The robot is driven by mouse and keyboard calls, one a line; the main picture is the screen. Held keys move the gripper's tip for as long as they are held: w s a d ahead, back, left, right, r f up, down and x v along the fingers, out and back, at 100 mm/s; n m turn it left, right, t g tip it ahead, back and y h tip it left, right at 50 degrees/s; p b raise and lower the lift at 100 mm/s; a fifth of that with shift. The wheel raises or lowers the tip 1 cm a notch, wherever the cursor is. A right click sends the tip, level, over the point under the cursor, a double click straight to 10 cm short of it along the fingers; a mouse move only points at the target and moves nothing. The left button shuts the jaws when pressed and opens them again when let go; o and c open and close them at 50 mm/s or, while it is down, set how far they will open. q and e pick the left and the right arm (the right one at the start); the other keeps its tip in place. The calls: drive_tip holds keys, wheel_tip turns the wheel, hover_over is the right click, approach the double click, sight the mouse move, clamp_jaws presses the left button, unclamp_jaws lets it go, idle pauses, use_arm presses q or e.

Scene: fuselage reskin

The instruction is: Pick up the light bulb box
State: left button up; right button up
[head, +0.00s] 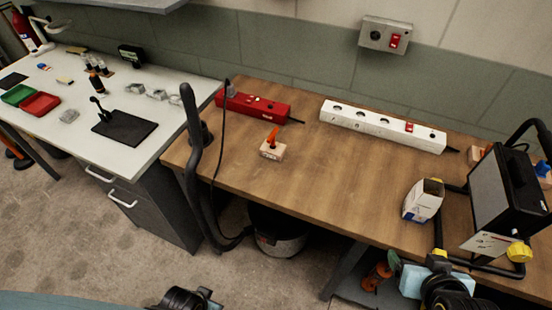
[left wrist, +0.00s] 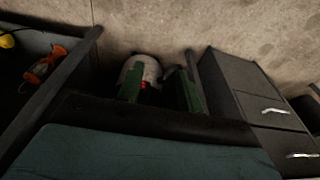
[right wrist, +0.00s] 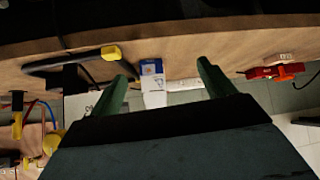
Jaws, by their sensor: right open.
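The light bulb box (head: 423,200) is a small white and dark carton on the wooden workbench, near its front edge and left of the black work lamp. In the right wrist view the box (right wrist: 152,78) shows its blue and white faces beyond the fingers, within the gap between them. My right gripper (right wrist: 163,85) is open and empty, apart from the box. In the head view it is low at the right, in front of the bench edge. My left gripper (left wrist: 160,88) has its green fingers apart with nothing held, over the floor in front of the bench.
The work lamp (head: 505,190) and its tubular stand are close on the box's right. A black hose (head: 192,160) hangs over the left end. The bench middle is clear.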

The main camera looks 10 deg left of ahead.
sight(428, 205)
drive_tip(key=w+d+t, duration=0.1)
drive_tip(key=w, duration=0.3)
drive_tip(key=w+d+m+t+h, duration=0.1)
drive_tip(key=w+t, duration=0.1)
drive_tip(key=w, duration=0.2)
drive_tip(key=w+d+t+h, duration=0.1)
drive_tip(key=w+d, duration=0.1)
drive_tip(key=w, duration=0.2)
drive_tip(key=shift+w+m+t, duration=0.25)
drive_tip(key=shift+m+t, duration=0.05)
drive_tip(key=shift+m, duration=0.1)
drive_tip(key=x, duration=0.5)
drive_tip(key=shift+w+d+r+b, duration=0.1)
drive_tip(key=shift+b, duration=0.2)
use_arm(q)
drive_tip(key=s+a+f+g, duration=0.1)
drive_tip(key=s+a+f, duration=0.2)
drive_tip(key=s+f, duration=1.2)
drive_tip(key=shift+s, duration=0.6)
use_arm(e)
drive_tip(key=c, duration=1.1)
